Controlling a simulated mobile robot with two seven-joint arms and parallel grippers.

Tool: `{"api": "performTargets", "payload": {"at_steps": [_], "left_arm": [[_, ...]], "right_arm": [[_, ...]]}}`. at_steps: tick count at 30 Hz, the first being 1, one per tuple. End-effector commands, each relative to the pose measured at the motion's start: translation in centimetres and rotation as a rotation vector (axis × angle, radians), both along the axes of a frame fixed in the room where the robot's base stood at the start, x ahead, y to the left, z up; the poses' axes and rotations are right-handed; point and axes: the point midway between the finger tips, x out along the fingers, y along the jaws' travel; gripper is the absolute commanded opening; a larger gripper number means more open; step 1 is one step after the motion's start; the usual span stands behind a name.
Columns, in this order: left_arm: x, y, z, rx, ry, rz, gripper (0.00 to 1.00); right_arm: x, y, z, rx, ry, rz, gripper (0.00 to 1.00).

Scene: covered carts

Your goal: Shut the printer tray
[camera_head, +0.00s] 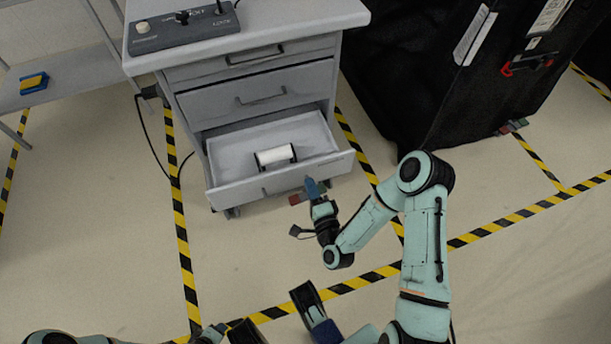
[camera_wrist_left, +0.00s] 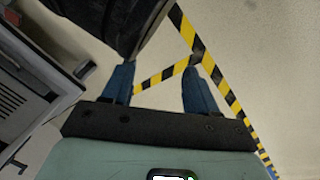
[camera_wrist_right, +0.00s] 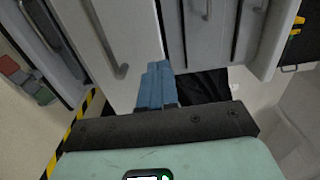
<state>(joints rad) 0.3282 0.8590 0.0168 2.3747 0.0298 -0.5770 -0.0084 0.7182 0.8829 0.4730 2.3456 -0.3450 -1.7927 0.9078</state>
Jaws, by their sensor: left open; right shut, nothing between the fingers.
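The printer tray (camera_head: 233,190) is the bottom drawer of a grey cabinet and stands pulled out. A white roll on a dark holder (camera_head: 275,156) lies inside it. My right gripper (camera_head: 310,181) has its blue fingers shut and empty, at the tray's front panel, right of its handle. In the right wrist view the shut fingers (camera_wrist_right: 158,66) are close to the grey panel; I cannot tell if they touch it. My left gripper (camera_wrist_left: 158,75) is open and empty in the left wrist view, over the floor. In the head view the left gripper is not clear.
The grey cabinet (camera_head: 250,68) has two shut drawers above the tray and a control box (camera_head: 182,27) on top. A black covered cart (camera_head: 430,75) stands to the right. A shelf (camera_head: 68,78) with a blue and yellow item is at left.

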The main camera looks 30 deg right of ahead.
Motion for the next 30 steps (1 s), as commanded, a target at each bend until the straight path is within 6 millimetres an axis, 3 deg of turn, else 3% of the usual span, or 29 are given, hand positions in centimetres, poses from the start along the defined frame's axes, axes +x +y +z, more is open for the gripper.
{"api": "performTargets", "payload": {"at_steps": [3,9,30], "left_arm": [[-0.9,0.2,-1.0,0.000,0.030,0.002,0.58],[-1.8,0.2,-1.7,-0.004,0.061,0.003,0.58],[-1.9,0.3,-1.7,-0.003,0.065,0.004,0.58]], "right_arm": [[2.1,-0.5,0.0,-0.002,-0.004,0.000,0.00],[3.8,-0.9,0.0,-0.001,0.000,0.001,0.00],[5.1,-1.2,0.0,-0.001,-0.001,0.001,0.00]]}}
